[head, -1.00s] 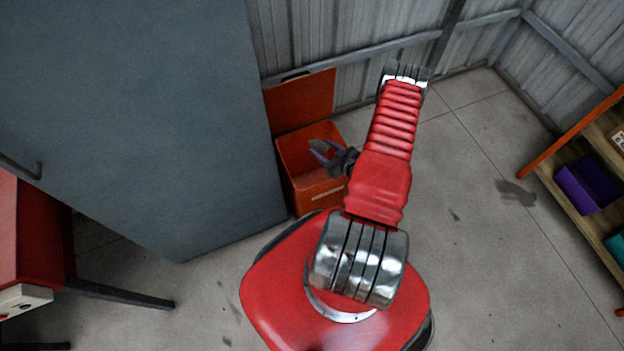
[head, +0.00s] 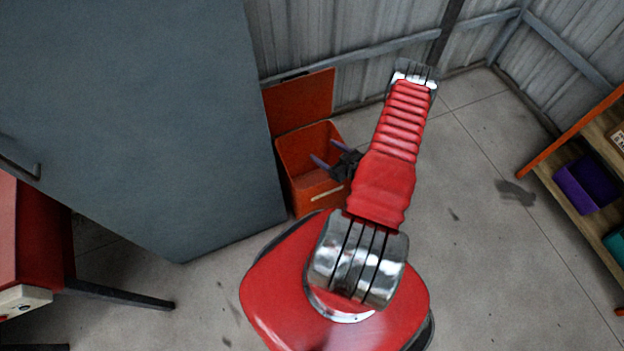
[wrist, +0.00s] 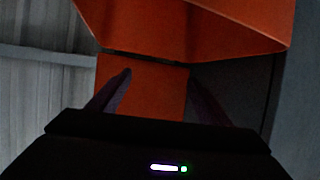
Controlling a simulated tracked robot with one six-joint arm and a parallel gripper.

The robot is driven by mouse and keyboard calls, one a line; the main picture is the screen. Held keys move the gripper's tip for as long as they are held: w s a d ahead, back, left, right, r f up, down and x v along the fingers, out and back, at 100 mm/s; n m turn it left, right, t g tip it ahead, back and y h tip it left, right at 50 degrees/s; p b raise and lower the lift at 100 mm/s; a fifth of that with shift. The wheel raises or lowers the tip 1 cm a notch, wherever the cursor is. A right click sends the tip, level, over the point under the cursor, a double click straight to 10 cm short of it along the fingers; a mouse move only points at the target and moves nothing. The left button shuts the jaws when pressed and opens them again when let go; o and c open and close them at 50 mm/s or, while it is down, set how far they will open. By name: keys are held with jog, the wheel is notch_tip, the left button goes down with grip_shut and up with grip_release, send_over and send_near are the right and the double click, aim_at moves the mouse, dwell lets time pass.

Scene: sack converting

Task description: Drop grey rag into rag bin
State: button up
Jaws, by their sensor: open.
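The orange bin (head: 302,198), which I take as the rag bin, stands on the floor beside the grey cabinet. Its lid (head: 300,103) is open against the wall. My gripper (head: 325,152) is over the bin's opening with its two purple fingers spread apart and nothing visible between them. In the wrist view, my gripper (wrist: 159,76) is also open and empty, with orange surfaces of the bin (wrist: 205,28) ahead of it. I see no grey rag in any view. Part of the bin's inside is hidden by my gripper and its near wall.
A tall grey cabinet (head: 150,120) stands close on the bin's left. A corrugated wall (head: 345,30) is behind it. A shelf with a purple box (head: 586,185) is at the far right. A red bench (head: 35,235) is at the left. The floor between is clear.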

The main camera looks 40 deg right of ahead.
jog(key=v, duration=1.1)
jog(key=shift+s+r, duration=0.1)
dwell(0.7)
